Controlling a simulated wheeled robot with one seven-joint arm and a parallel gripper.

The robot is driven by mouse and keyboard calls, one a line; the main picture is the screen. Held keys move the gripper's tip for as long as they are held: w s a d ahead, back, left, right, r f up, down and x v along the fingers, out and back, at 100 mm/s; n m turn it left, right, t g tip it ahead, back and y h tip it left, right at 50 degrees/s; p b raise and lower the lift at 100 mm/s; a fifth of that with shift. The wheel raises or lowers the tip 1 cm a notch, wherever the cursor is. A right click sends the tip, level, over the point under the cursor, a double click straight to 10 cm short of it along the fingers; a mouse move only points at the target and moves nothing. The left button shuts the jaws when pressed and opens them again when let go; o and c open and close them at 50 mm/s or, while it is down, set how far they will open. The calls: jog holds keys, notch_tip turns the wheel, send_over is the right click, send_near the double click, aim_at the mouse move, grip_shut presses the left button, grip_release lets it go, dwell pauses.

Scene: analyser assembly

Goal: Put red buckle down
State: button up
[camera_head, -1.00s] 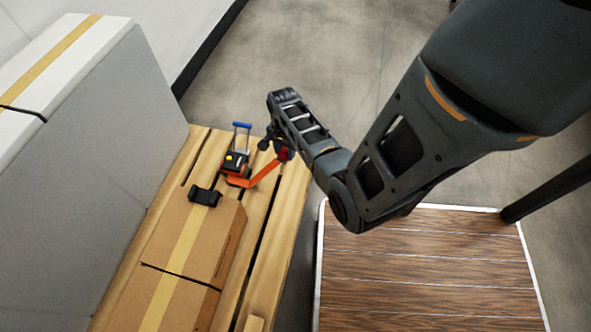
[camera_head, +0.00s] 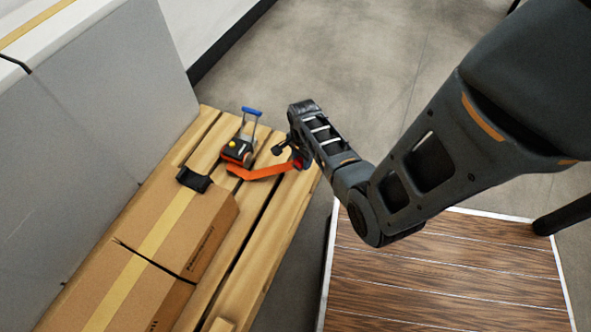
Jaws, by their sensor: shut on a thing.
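The red buckle (camera_head: 262,172) is a long orange-red strip with a slight bend, over the wooden pallet (camera_head: 262,247) near its far right part. My gripper (camera_head: 296,160) is shut on its right end.
A taped cardboard box (camera_head: 205,215) with a black clip-like part (camera_head: 193,179) at its far end lies on the pallet. A large grey-white box (camera_head: 95,130) stands at left. A wood-topped platform (camera_head: 440,280) is at lower right. Bare slats lie right of the cardboard box.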

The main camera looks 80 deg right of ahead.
aim_at(295, 172)
jog(key=shift+w+f+b, duration=0.35)
jog(key=shift+w+f, duration=0.4)
jog(key=shift+w, duration=0.35)
jog(key=shift+f+b, duration=1.2)
jog(key=shift+f, duration=0.75)
jog(key=o, duration=1.1)
jog(key=shift+f, duration=0.1)
